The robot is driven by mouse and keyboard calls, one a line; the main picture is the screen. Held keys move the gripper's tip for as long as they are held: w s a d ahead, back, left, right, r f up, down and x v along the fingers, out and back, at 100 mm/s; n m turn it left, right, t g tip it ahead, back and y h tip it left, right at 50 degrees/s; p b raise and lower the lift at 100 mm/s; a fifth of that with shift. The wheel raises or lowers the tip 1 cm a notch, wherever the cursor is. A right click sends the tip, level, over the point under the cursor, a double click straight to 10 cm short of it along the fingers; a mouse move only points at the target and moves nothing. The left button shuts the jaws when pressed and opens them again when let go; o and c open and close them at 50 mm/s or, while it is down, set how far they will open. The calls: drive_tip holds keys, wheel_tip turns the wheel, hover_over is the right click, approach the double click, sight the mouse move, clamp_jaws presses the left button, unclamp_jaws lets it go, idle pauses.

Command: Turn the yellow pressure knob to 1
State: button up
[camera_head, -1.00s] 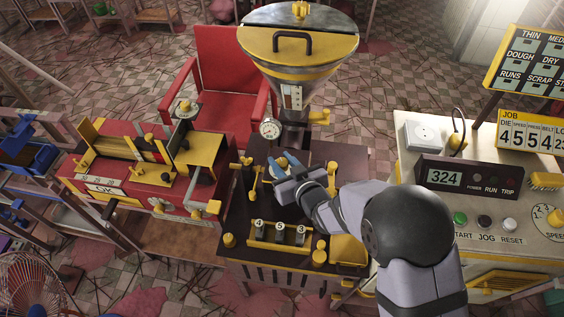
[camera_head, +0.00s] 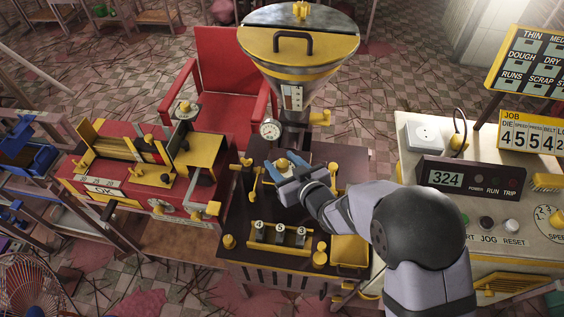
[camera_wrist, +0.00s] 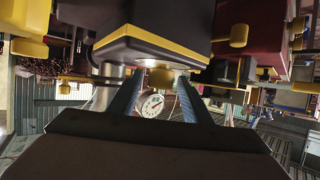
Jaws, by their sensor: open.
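A small yellow knob (camera_head: 282,163) stands on the dark machine top, below the round white pressure gauge (camera_head: 270,129). I cannot read a scale or a number at this knob. My gripper (camera_head: 283,164) is open, with its blue fingers on either side of the knob. The wrist view shows a yellow knob (camera_wrist: 160,78) between the two fingertips (camera_wrist: 160,79), with gaps on both sides. The gauge also shows there (camera_wrist: 153,105), beyond the fingers. My gripper and wrist hide part of the machine top.
The hopper (camera_head: 297,50) rises behind the gauge. A yellow lever (camera_head: 254,181) stands left of my gripper. A yellow tray (camera_head: 349,250) is at the front right. The control desk (camera_head: 410,160) with a 324 display stands right.

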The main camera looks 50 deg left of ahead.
sight(285, 160)
drive_tip(key=b+v, duration=0.2)
drive_tip(key=v, duration=0.5)
idle(0.5)
